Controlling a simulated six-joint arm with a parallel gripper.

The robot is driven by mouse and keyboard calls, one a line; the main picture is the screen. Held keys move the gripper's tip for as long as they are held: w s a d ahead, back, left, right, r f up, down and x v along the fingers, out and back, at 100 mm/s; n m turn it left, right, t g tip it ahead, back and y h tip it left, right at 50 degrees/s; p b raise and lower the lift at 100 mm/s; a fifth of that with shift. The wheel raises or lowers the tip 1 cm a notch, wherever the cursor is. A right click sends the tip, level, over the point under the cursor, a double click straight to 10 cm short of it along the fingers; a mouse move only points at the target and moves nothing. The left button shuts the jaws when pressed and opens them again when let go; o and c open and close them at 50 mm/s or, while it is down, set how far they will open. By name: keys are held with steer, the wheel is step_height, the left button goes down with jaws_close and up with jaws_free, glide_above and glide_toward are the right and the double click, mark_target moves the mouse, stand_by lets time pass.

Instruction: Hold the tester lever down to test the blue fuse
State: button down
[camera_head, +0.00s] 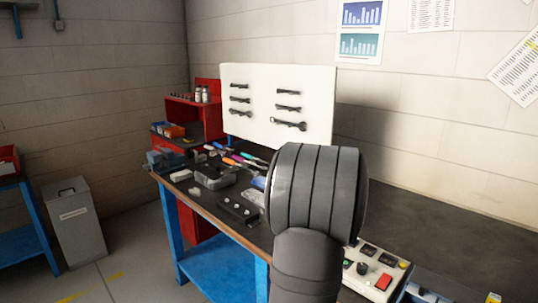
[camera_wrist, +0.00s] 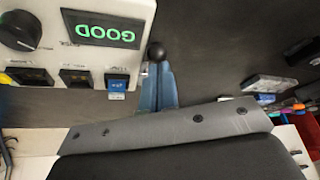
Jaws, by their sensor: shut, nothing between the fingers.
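In the wrist view the white tester (camera_wrist: 60,62) fills the upper left, and its display (camera_wrist: 103,30) reads GOOD in green, upside down. The blue fuse (camera_wrist: 117,83) sits in a slot at the tester's edge. The lever's black ball knob (camera_wrist: 156,51) shows just right of the tester. My gripper (camera_wrist: 157,70) is shut and empty, its fingertips right at the knob; I cannot tell how firmly they touch it. The lever's shaft is mostly hidden. In the head view my arm hides the gripper and the lever.
In the head view a white panel with buttons (camera_head: 372,283) stands on the workbench (camera_head: 430,215) right of my arm. Several tools and parts lie left of it, before a white tool board (camera_head: 262,108). The bench's back right is clear.

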step_height(320, 180, up, 7)
stand_by(0.7)
steer(key=shift+f, duration=0.2)
steer(key=shift+f, duration=2.5)
